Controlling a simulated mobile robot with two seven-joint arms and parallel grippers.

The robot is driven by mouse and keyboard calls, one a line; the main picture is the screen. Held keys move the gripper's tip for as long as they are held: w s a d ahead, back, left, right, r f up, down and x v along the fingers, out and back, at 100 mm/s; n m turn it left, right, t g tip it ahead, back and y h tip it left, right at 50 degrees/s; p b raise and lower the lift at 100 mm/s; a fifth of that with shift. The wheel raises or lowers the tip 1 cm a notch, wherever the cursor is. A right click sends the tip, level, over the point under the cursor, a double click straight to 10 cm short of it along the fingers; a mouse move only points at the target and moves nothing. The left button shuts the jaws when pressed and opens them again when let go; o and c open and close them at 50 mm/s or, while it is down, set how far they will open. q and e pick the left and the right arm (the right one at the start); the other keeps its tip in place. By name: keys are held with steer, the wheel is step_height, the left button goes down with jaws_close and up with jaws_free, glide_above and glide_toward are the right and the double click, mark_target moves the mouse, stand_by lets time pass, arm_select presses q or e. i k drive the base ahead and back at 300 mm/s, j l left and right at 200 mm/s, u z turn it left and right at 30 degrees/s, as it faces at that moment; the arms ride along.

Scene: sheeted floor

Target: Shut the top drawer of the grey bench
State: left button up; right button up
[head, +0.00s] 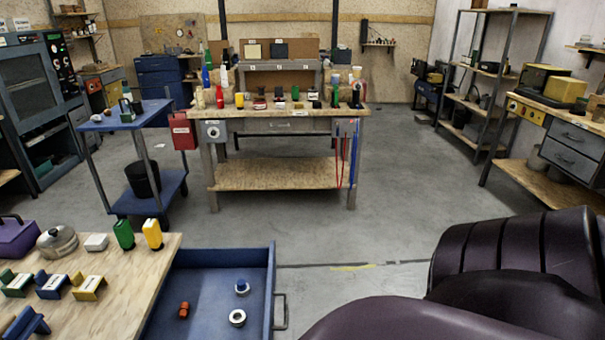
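A blue drawer (262,262) stands pulled open at the lower left, to the right of a near wood-topped bench (112,312). A grey bar handle (281,312) is on its right-hand front. Inside lie a small red-orange item (184,310), a blue-and-white item (242,287) and a pale ring (237,318). The near bench's body below its top is hidden, so I cannot tell its colour. Neither of my grippers is in view.
My dark arm covers the lower right. A central workbench (225,179), a blue trolley (160,108) and a right-hand bench with grey drawers (570,158) stand farther back. Grey floor (340,235) between is clear.

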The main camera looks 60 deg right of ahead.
mark_target(206, 279)
steer(key=k+z, duration=0.1)
steer(key=z, duration=1.2)
steer(key=i+z, duration=0.15)
steer(key=i+j+z, duration=0.1)
steer(key=i+j, duration=0.3)
steer(key=j, duration=0.15)
